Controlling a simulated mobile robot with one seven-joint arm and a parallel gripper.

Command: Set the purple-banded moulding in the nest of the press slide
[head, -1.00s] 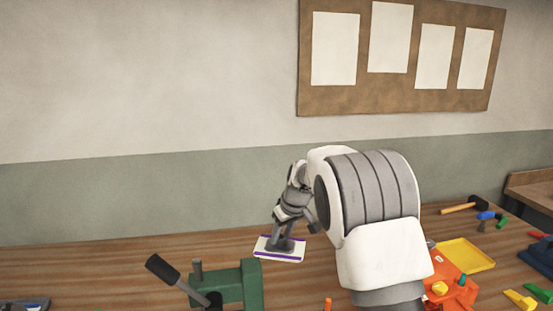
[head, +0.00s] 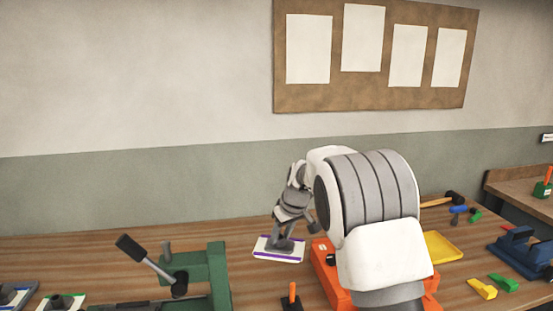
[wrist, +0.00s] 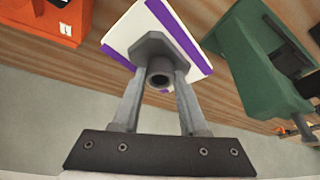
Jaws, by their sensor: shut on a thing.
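The purple-banded moulding (head: 264,254) is a white plate with purple bands and a grey boss; the boss shows clearly in the wrist view (wrist: 159,68). My gripper (head: 284,240) is shut on the boss, and its two fingers (wrist: 158,92) pinch it from either side in the wrist view. Whether the plate touches the bench cannot be told. The green press (head: 207,265), with a black-handled lever, stands left of the moulding in the head view and also shows in the wrist view (wrist: 250,70). The nest of its slide is not clearly visible.
An orange machine (head: 322,262) stands right of the moulding, partly behind my arm. Other mouldings (head: 72,301) lie at the lower left. A yellow tray (head: 443,246), hand tools and a blue machine (head: 520,250) are at the right. Bench behind the press is clear.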

